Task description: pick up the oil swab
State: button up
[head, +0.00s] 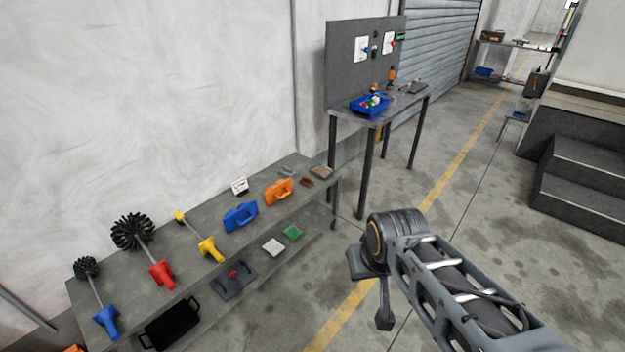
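Several long-handled tools lie on the top of the grey shelf bench (185,262) at the left. One has a blue handle (107,320) and a small round black bristle head. One has a red handle (162,274) and a larger black bristle head. A shorter tool with a yellow handle (211,248) has a small yellow head. None has a readable label, so I cannot tell for sure which is the oil swab. My gripper (384,320) hangs over the floor right of the bench, apart from all tools. Its fingers are too small and dark to tell open from shut.
Blue (240,217) and orange (279,192) handled blocks lie farther along the bench. A black tray (170,326) and a green pad (292,232) lie on its lower shelf. A panelled table (338,115) stands behind. Dark steps (585,165) are at right. Floor between is clear.

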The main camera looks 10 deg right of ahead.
aim_at(307, 181)
jog(key=z, duration=0.7)
jog(key=i, duration=2.15)
jog(key=u, duration=1.1)
jog(key=i, duration=0.75)
jog(key=u, duration=0.7)
